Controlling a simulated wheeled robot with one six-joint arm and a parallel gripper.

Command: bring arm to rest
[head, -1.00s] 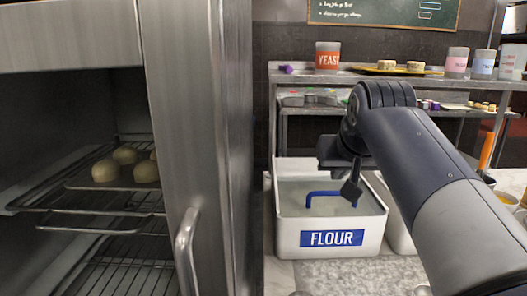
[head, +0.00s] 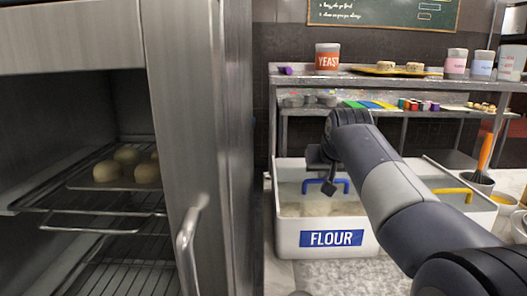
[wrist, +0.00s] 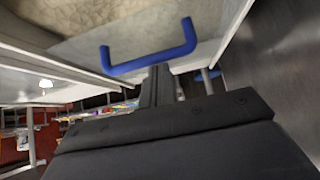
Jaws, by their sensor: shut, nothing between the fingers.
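My gripper (head: 322,187) hangs over the white flour bin in the head view, at the end of my dark grey arm. Its fingers are shut with nothing between them. In the wrist view the closed fingers (wrist: 158,86) show close to a blue handle (wrist: 150,62), which also shows in the head view (head: 340,181). I cannot tell whether the fingers touch it. The flour bin (head: 290,238) carries a blue label reading FLOUR.
An open steel oven or cabinet (head: 185,120) with dough balls (head: 127,156) on its rack stands at left. A steel shelf (head: 400,80) with a yeast tub (head: 327,58) is behind. A second bin with a yellow handle (head: 453,193) sits at right.

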